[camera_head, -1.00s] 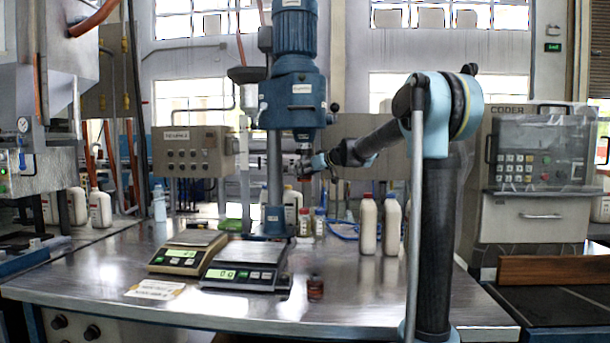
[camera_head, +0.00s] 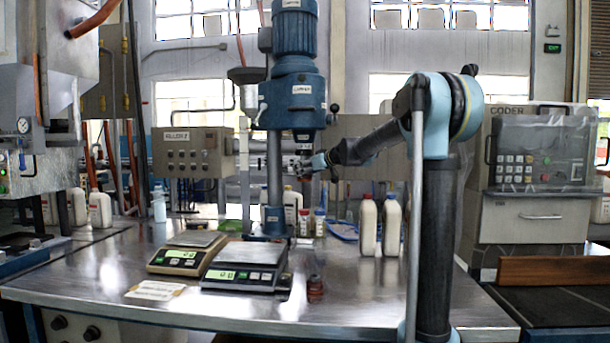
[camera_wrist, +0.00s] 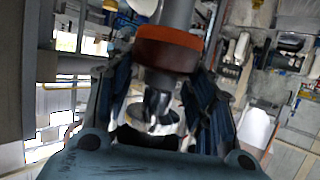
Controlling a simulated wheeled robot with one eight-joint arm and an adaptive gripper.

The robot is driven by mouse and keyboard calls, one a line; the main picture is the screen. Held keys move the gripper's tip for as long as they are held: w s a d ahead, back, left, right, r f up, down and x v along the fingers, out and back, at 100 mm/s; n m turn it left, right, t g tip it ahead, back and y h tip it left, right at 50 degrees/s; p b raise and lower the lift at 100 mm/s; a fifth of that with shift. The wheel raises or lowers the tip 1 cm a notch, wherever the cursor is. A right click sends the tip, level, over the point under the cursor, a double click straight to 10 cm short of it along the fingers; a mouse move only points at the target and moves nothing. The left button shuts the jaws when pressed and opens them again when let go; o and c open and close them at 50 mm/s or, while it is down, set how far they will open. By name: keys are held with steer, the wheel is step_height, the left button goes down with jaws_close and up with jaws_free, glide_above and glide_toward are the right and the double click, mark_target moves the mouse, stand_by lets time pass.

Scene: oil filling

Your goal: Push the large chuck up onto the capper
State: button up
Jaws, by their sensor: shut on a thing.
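The large chuck (camera_wrist: 166,50), a dark brown cup with an orange rim, sits between the fingers of my gripper (camera_wrist: 160,100) in the wrist view. The fingers are shut on it from both sides. A grey spindle (camera_wrist: 177,14) meets the chuck's orange side in that view; whether it is seated cannot be told. In the head view my gripper (camera_head: 306,167) is just under the blue head of the capper (camera_head: 292,100), beside its column. The chuck is too small and covered there to make out clearly.
A small red-brown piece (camera_head: 315,288) stands on the steel table (camera_head: 230,310). Two scales (camera_head: 245,267) are left of it. White bottles (camera_head: 368,225) stand below my forearm, and small bottles (camera_head: 305,223) stand by the column. The table's front right is clear.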

stand_by(0.4)
steer(key=o, duration=1.4)
